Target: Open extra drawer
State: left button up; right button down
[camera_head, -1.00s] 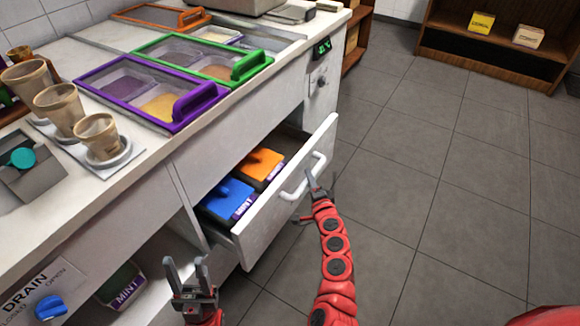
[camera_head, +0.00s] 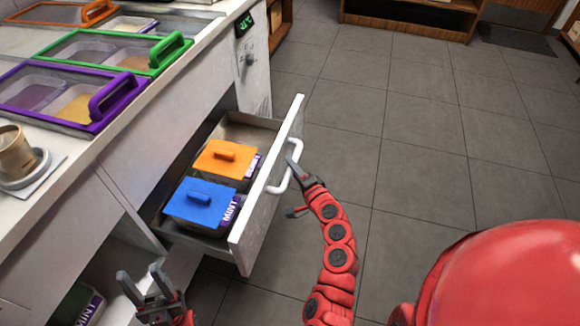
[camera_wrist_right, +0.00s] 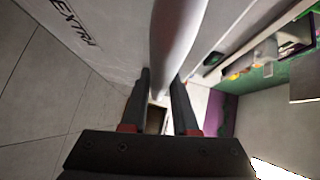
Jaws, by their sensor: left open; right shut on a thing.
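The extra drawer (camera_head: 268,195) stands pulled out from the white counter, its inside in view. In the right wrist view its front carries the label EXTRA (camera_wrist_right: 76,22). My right gripper (camera_head: 294,188) is at the white drawer handle (camera_head: 296,154). In the right wrist view the handle (camera_wrist_right: 176,40) runs between the two dark fingers (camera_wrist_right: 160,82), which are shut on it. My left gripper (camera_head: 139,272) is open and empty, in front of the counter's lower part and left of the drawer.
In the drawer sit a container with a blue lid (camera_head: 196,207) and one with an orange lid (camera_head: 216,164). Purple (camera_head: 120,98) and green (camera_head: 165,52) framed lids are on the counter. A cup (camera_head: 14,152) stands at left. The floor (camera_head: 430,170) at right is clear.

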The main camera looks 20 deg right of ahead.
jog(key=shift+d, duration=0.2)
jog(key=c, duration=1.1)
grip_release()
jog(key=o, duration=0.4)
jog(key=shift+w, duration=0.1)
jog(key=v, duration=1.7)
jog(key=shift+s+a, duration=0.15)
jog(key=shift+s, duration=0.1)
